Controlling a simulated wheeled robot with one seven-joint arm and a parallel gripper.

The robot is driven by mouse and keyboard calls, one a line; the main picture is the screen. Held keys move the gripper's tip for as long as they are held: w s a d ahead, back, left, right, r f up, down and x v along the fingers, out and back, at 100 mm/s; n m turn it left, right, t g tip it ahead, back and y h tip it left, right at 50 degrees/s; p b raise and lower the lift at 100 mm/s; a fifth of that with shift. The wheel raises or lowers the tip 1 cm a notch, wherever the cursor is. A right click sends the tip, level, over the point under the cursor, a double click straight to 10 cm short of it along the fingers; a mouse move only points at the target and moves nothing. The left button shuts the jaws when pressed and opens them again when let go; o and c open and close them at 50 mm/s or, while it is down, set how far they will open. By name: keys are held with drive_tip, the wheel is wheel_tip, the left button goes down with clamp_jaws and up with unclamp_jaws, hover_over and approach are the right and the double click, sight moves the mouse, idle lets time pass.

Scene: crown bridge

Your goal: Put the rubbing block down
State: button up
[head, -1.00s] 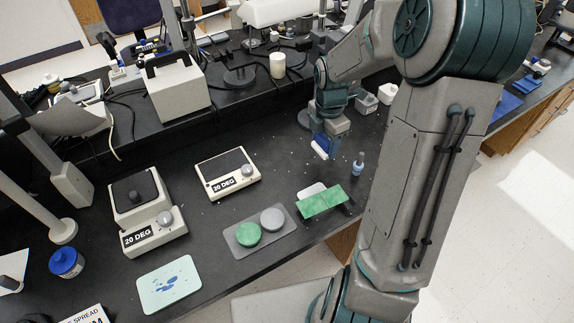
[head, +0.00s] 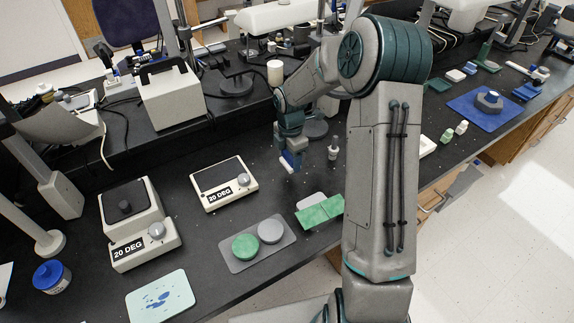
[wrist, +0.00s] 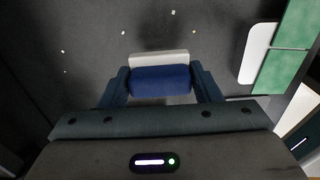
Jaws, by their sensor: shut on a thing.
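The rubbing block has a blue grip and a white pad. My gripper (head: 291,160) is shut on the rubbing block (head: 288,164), which is over the black bench to the right of the flat 20 DEG plate (head: 224,183). In the wrist view the rubbing block (wrist: 160,79) sits between the two fingers of my gripper (wrist: 161,87), with its white pad at the far side. I cannot tell whether the pad touches the bench or hangs just above it.
A grey tray with a green disc (head: 245,246) and a grey disc (head: 271,230) lies nearer the front edge. Green slabs (head: 320,210) lie right of it. A small bottle (head: 333,149) stands right of my gripper. Bare bench with white specks surrounds the block.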

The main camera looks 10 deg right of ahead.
sight(287, 174)
drive_tip(key=shift+w+a+f, duration=0.4)
drive_tip(key=shift+w, duration=0.05)
drive_tip(key=shift+f, duration=1.95)
drive_tip(key=shift+f, duration=0.15)
drive_tip(key=o, duration=1)
